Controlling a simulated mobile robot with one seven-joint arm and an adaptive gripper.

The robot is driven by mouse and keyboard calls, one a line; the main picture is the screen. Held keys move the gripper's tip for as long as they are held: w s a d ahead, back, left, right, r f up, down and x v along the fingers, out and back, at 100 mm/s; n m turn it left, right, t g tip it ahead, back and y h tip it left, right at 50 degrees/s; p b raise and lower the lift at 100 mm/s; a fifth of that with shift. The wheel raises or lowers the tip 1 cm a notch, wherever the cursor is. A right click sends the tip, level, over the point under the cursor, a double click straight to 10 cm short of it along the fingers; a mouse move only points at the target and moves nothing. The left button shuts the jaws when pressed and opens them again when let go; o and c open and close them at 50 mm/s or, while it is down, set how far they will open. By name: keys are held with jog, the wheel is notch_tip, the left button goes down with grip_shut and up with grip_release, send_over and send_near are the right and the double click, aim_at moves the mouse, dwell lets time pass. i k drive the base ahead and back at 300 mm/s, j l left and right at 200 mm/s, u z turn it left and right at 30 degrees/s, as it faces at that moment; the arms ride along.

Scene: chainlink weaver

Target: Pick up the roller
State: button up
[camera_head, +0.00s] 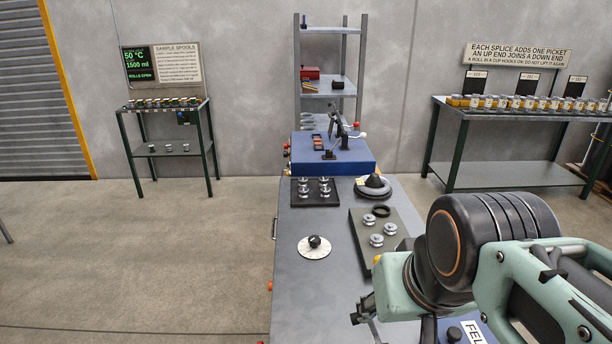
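Several small silver spool-shaped pieces that look like rollers (376,240) stand on a grey-green plate (362,262) on the bench. A dark ring (381,211) lies at the plate's far end. More silver rollers (324,181) stand in a black tray (315,200) further back on the left. I cannot tell which one is the task's roller. My gripper (366,314) shows only in part at the lower middle, nearer than the plate and apart from these rollers. My arm hides most of it and the plate's right side, so its opening is unclear.
The grey bench (300,285) holds a white dial with a black knob (314,246), a dark cone on a round base (373,185) and a blue fixture (345,163) with levers. Side tables with small cylinders stand along the wall. The bench's front left is clear.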

aim_at(303, 193)
jog(key=u, duration=2.1)
jog(key=j+u, duration=0.1)
jog(key=j, duration=0.25)
jog(key=i+j+u, duration=0.1)
jog(key=j, duration=0.2)
jog(key=i+j+z, duration=0.1)
jog(key=j, duration=0.25)
jog(key=i+j+z, duration=0.1)
jog(key=i+j, duration=0.2)
jog(key=i+j+z, duration=0.45)
jog(key=i+j, duration=0.15)
jog(key=i, duration=0.2)
jog(key=i+z, duration=0.8)
jog(key=z, duration=0.15)
jog(key=i+z, duration=0.3)
jog(key=i, duration=0.2)
jog(key=i+z, duration=0.35)
jog(key=i, duration=0.15)
